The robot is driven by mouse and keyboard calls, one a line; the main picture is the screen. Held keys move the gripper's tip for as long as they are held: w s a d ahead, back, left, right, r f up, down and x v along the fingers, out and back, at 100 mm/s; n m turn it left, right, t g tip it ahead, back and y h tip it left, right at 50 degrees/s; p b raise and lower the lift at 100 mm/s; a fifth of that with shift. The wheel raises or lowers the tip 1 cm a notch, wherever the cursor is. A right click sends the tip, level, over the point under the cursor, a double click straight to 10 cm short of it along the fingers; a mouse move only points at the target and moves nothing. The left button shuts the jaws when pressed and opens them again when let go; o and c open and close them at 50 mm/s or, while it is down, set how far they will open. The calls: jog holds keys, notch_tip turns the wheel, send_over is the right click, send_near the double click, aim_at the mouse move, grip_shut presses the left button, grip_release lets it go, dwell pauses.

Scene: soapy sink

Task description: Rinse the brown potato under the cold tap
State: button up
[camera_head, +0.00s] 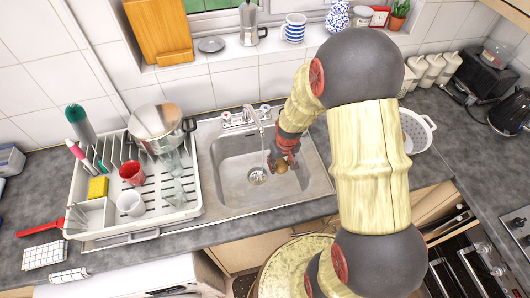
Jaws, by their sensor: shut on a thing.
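My gripper (280,163) reaches down into the sink (225,165) and is shut on the brown potato (281,168). The potato shows as a small brown lump below the fingers, partly hidden by them. It is inside the basin, to the right of the drain. The chrome tap (253,114) stands at the back of the sink, with a handle on each side. Its spout ends just left of my gripper. A thin pale streak below the spout may be water. I cannot tell whether it touches the potato.
A white dish rack (180,215) with cups, glasses and a pot (155,122) stands left of the sink. A white colander (428,125) is to the right, partly behind my arm. A window ledge with a blue-striped mug (293,27) runs behind.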

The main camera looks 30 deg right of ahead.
jog(key=shift+r, duration=0.1)
dwell(0.4)
jog(key=s+r+p, duration=0.2)
jog(key=s+r, duration=0.2)
jog(key=s, duration=0.1)
jog(key=shift+d+p, duration=0.3)
jog(key=shift+d, duration=0.1)
dwell(0.5)
